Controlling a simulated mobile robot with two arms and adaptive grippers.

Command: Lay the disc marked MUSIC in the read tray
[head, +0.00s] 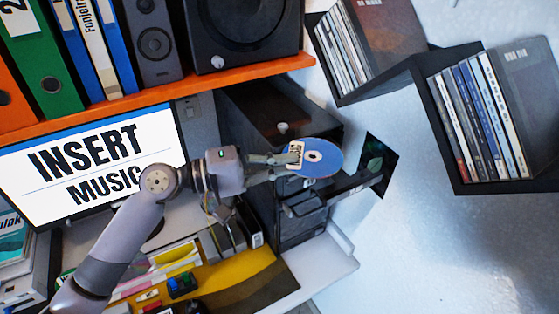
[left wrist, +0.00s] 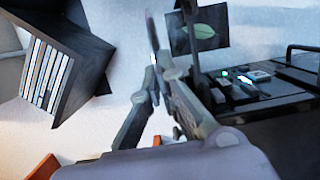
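My left gripper (head: 290,159) is shut on a blue disc (head: 325,165) with a white label reading MUSIC, held by its left edge. In the left wrist view the disc (left wrist: 152,36) shows nearly edge-on between the fingertips (left wrist: 165,65). A dark tray (head: 352,185) sticks out to the right from the front of a black computer tower (head: 268,128). In the head view the disc appears over the upper left part of the tray; the gap between them cannot be told. My right gripper is not in view.
A screen (head: 90,165) reads INSERT MUSIC. Two dark wall shelves (head: 445,130) with disc cases are at the upper right. An orange shelf (head: 150,97) with binders and speakers runs above. Stationery lies on the desk below.

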